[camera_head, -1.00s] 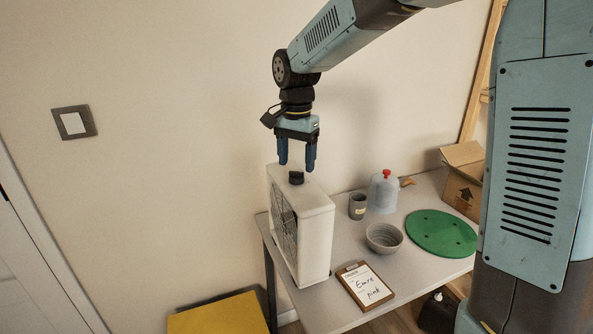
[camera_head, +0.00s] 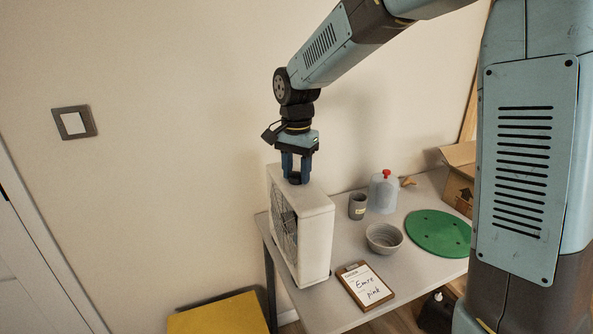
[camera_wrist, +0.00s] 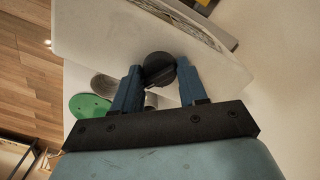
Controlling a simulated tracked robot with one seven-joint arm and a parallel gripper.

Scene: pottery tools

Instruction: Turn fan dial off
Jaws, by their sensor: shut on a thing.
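The white box fan (camera_head: 316,232) stands upright on the left end of the table, its grille (camera_head: 284,222) facing left. Its round black dial (camera_wrist: 159,68) is on the top face. My gripper (camera_head: 295,179) is right above the fan top, pointing down, with its two blue fingers on either side of the dial. In the wrist view, my gripper (camera_wrist: 158,80) is shut on the dial, a fingertip at each side. In the head view the fingers hide part of the dial.
On the table (camera_head: 340,310) are a clipboard (camera_head: 365,285), a bowl (camera_head: 384,238), a cup (camera_head: 357,206), a clear jug with a red cap (camera_head: 383,192) and a green disc (camera_head: 438,233). A cardboard box (camera_head: 459,180) is at the back right. A yellow surface (camera_head: 219,316) lies below left.

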